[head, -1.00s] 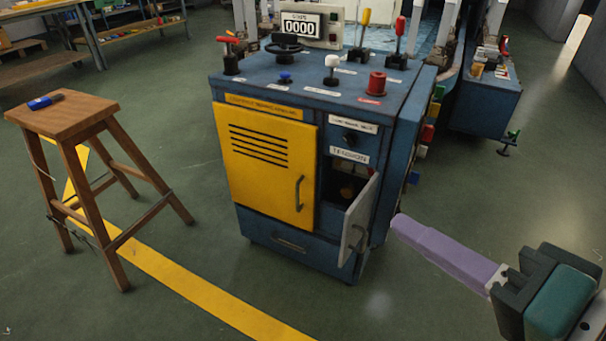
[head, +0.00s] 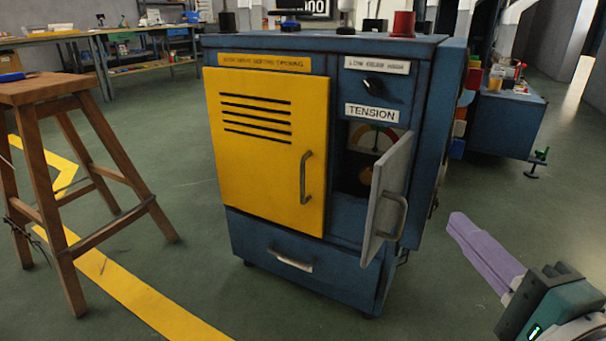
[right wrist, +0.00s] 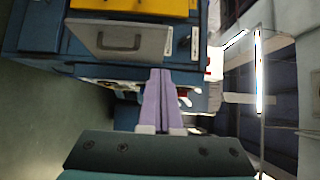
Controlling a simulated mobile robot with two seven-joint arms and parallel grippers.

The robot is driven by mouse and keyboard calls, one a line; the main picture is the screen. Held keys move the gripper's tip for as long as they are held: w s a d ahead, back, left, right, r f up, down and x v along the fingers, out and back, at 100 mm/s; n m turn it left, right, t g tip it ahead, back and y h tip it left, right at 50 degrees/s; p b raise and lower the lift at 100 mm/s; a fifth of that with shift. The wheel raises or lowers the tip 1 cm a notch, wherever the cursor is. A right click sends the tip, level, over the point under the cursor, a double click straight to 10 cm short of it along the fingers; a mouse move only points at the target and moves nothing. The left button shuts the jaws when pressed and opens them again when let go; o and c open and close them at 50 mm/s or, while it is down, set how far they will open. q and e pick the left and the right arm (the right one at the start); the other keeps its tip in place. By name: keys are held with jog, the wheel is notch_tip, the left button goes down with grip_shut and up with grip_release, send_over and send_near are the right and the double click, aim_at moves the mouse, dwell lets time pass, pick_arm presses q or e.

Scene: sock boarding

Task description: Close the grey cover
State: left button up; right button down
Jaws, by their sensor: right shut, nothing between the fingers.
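The grey cover (head: 392,190) is a small hinged door with a handle on the right of the blue cabinet's front, below the "TENSION" label. It stands open, swung outward on its right edge, with a gauge and a dark recess showing behind it. It also shows in the right wrist view (right wrist: 118,40), at the upper left. My right gripper (head: 462,226) has purple fingers, shut and empty. It is in front and to the right of the cover, apart from it in the head view. My left gripper is not in view.
The blue cabinet (head: 275,254) has a closed yellow door (head: 262,180) on the left and a drawer below. A wooden stool (head: 112,225) stands at left, beside a yellow floor line (head: 140,300). The floor before the cabinet is clear.

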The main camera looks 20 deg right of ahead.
jog(key=b, duration=0.1)
send_near(384, 169)
jog(key=w+d, duration=0.3)
jog(key=w+a, duration=0.1)
jog(key=w, duration=0.1)
jog(key=shift+w+a+f+b, duration=0.1)
jog(key=shift+w+a+b, duration=0.2)
jog(key=shift+a, duration=0.1)
jog(key=shift+w, duration=0.1)
